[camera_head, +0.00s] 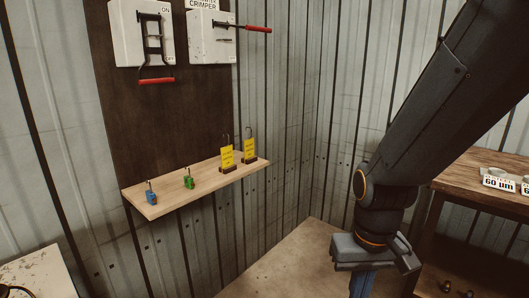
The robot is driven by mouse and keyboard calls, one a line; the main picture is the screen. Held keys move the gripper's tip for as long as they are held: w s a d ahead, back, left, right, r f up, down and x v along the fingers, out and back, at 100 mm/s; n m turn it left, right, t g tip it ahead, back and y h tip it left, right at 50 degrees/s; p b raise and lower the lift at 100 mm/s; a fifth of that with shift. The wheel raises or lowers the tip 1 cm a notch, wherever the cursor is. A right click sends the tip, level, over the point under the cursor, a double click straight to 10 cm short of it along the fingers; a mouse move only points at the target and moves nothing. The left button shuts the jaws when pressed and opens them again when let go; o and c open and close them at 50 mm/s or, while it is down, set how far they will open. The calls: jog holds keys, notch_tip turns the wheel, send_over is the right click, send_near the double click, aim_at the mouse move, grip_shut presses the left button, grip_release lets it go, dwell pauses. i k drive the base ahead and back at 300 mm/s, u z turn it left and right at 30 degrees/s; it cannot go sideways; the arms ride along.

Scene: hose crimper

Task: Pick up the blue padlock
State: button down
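The blue padlock (151,198) stands upright at the left end of a wooden wall shelf (205,181), its shackle on top. A green padlock (188,182) stands just to its right. My gripper (372,262) hangs pointing down at the lower right, well apart from the shelf and the padlock. A blue part shows below the gripper body and is cut by the bottom edge.
Two yellow tags (227,159) in dark holders stand on the shelf's right part. Above are two grey switch boxes (143,38) with red-handled levers. A wooden workbench (490,185) stands at right, a pale table (40,275) at lower left. Floor between is clear.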

aim_at(150, 195)
jog(key=u, duration=1.3)
jog(key=k, duration=0.95)
jog(key=u, duration=0.85)
jog(key=i, duration=1.3)
jog(key=z, duration=1)
